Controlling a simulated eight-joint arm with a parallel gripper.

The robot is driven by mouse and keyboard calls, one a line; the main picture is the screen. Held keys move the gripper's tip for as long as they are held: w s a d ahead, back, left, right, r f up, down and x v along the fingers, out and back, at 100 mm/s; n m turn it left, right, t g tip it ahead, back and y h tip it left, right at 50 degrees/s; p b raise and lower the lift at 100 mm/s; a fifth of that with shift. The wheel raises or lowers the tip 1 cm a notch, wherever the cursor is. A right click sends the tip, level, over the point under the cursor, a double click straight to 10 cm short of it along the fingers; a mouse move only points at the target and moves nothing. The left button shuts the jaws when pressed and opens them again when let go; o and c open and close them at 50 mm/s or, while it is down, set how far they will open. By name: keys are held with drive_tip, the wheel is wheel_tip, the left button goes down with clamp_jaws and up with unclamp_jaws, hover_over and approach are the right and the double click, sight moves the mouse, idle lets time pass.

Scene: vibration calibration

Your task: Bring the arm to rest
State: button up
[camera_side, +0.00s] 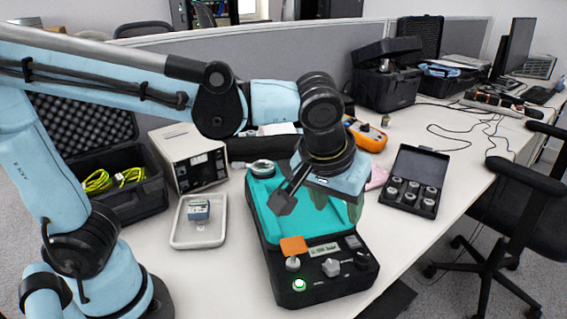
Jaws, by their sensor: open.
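My gripper (318,204) hangs above the teal top of a black calibration device (312,285) on the white table. Its jaws are open, with one dark finger at the left and a greenish part at the right. I see nothing held between them. The device has an orange patch, a small display (324,249), several knobs and a lit green button (299,285) on its front panel. A silver round fitting (262,168) sits at the device's far end. My wrist hides part of the teal surface.
A white tray (181,240) with a small blue-grey block (199,209) stands left of the device. Behind it are a beige instrument (174,146) and an open black case (140,204) with yellow cable. A black box of several cylinders (428,165) lies right. An orange meter (371,138) is behind.

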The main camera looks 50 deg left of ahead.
drive_tip(key=s+a+f+m+t, duration=0.1)
drive_tip(key=a, duration=0.3)
drive_tip(key=s+a+f+m, duration=0.1)
drive_tip(key=a, duration=0.4)
drive_tip(key=s+a+f+m+t+h, duration=0.1)
drive_tip(key=s+a, duration=0.1)
drive_tip(key=a, duration=0.3)
drive_tip(key=shift+f+t, duration=0.15)
drive_tip(key=shift+t, duration=0.15)
drive_tip(key=shift+s+a+f, duration=0.2)
drive_tip(key=shift+a, duration=0.1)
drive_tip(key=shift+c, duration=0.3)
